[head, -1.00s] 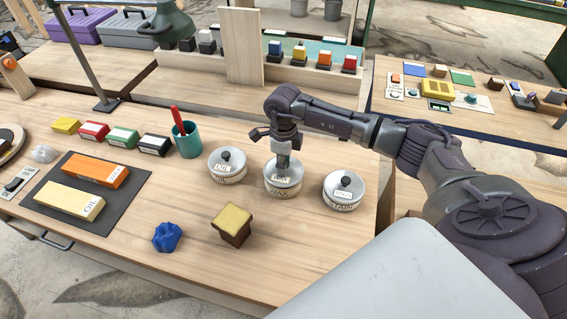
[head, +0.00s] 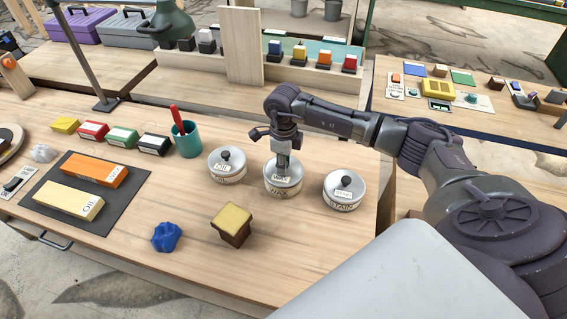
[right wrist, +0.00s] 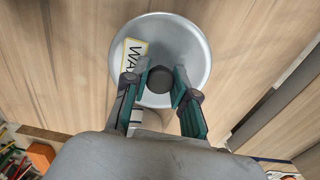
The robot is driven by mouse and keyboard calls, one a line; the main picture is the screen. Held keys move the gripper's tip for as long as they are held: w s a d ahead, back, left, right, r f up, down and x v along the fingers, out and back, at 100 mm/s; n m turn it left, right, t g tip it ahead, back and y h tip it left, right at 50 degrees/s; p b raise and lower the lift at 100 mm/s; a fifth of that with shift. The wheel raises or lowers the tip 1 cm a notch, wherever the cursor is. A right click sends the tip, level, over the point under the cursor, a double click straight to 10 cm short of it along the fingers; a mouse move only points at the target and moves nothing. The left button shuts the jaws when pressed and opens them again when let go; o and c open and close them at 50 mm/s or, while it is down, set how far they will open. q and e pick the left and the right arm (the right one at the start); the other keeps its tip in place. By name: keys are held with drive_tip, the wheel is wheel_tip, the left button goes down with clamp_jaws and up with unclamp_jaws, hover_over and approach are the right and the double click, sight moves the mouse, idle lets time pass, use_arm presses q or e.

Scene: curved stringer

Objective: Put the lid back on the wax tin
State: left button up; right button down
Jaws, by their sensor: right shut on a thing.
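The wax tin (head: 284,192) is a round metal tin on the wooden bench, between two similar lidded tins. Its silver lid (head: 270,174), labelled WAX, is at the top of the tin and looks level. I cannot tell whether it is pressed fully down. My right gripper (head: 283,163) points down over the tin and is shut on the lid's dark knob. In the right wrist view the lid (right wrist: 185,52) hides most of the tin, and the knob (right wrist: 160,79) sits between the fingers. My left gripper is not in view.
The oil tin (head: 227,168) stands close on the left and the stain tin (head: 343,194) close on the right. A teal cup (head: 187,141) with a red tool is farther left. A yellow-topped block (head: 233,221) and a blue lump (head: 166,237) lie in front.

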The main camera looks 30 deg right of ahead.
drive_tip(key=shift+f+b, duration=0.15)
drive_tip(key=shift+b, duration=0.25)
idle(1.0)
drive_tip(key=shift+c, duration=1.8)
unclamp_jaws()
drive_tip(key=shift+r+p, duration=2.2)
drive_tip(key=shift+r, duration=1.3)
clamp_jaws()
